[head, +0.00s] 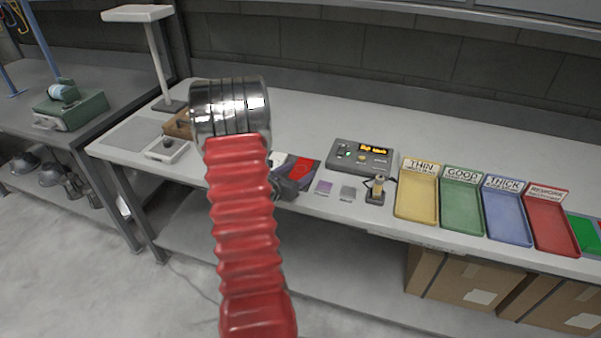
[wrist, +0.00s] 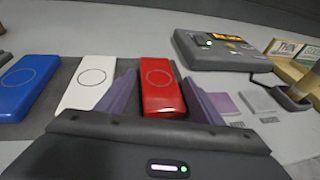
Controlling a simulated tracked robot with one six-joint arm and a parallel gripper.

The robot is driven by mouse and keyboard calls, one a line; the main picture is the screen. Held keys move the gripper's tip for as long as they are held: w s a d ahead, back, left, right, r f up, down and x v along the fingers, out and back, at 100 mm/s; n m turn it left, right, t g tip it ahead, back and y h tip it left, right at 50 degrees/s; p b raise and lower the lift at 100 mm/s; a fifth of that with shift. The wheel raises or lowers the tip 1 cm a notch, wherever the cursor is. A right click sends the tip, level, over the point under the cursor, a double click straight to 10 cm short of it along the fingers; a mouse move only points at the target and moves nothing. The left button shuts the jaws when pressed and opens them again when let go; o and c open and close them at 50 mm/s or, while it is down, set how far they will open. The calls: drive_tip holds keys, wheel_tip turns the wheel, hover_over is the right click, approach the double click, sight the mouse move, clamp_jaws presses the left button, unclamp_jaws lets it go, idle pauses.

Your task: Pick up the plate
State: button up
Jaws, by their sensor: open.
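A red plate (wrist: 162,84) with a thin circle drawn on it lies on a dark mat (wrist: 116,84) in the wrist view. A white plate (wrist: 88,82) and a blue plate (wrist: 27,84) lie to its left on the same mat. My gripper (wrist: 160,88) is open, with one purple finger on each side of the red plate. I cannot tell whether the fingers touch it. The near end of the red plate is close to the gripper body. In the head view the red plate (head: 302,167) shows beyond my gripper (head: 296,177); my arm hides the blue plate.
A grey gauge box (head: 360,157) with a lit display stands right of the plates. Purple and grey squares and a small stand (head: 377,190) are in front of it. Labelled yellow (head: 416,196), green, blue and red trays line the bench further right.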

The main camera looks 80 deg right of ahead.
sight(297, 173)
drive_tip(key=shift+c, duration=0.5)
drive_tip(key=c, duration=1)
drive_tip(key=shift+r, duration=5.05)
drive_tip(key=shift+w, duration=0.15)
